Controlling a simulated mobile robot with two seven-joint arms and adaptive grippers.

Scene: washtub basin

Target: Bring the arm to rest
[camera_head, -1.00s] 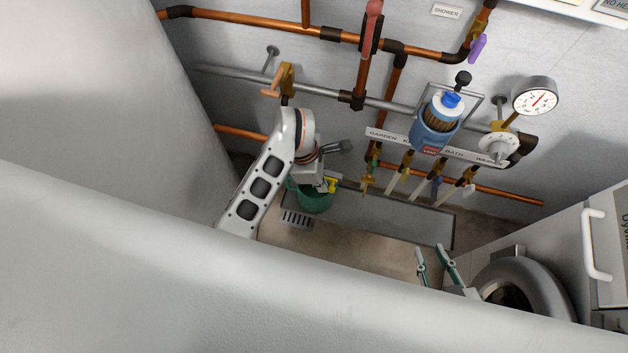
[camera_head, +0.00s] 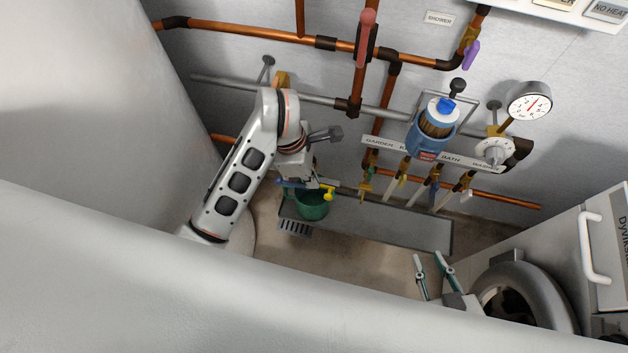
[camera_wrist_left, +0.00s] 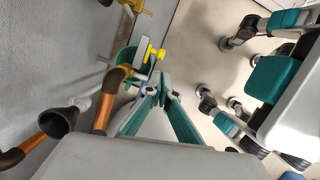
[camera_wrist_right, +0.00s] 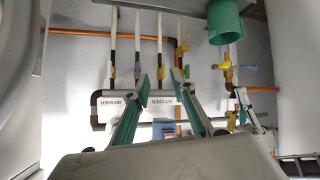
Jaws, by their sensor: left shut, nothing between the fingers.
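My left arm comes in from the left in the head view, bent downward in front of the pipe wall. Its gripper (camera_head: 311,182) is partly hidden by its own wrist, above the green bucket (camera_head: 312,207). In the left wrist view the left gripper's fingertips (camera_wrist_left: 163,86) meet and hold nothing. The bucket (camera_wrist_left: 127,62) and a yellow tap (camera_wrist_left: 153,53) show just beyond them. My right gripper (camera_head: 433,262) is at lower right in the head view, left of the washing machine. Its fingers (camera_wrist_right: 161,80) are apart and empty in the right wrist view.
Copper pipes (camera_head: 240,30) and a gauge (camera_head: 530,101) line the wall. A blue filter (camera_head: 430,136) hangs above several small taps. A grey trough (camera_head: 390,222) lies below. The washing machine (camera_head: 520,295) stands at right. Floor between trough and right gripper is clear.

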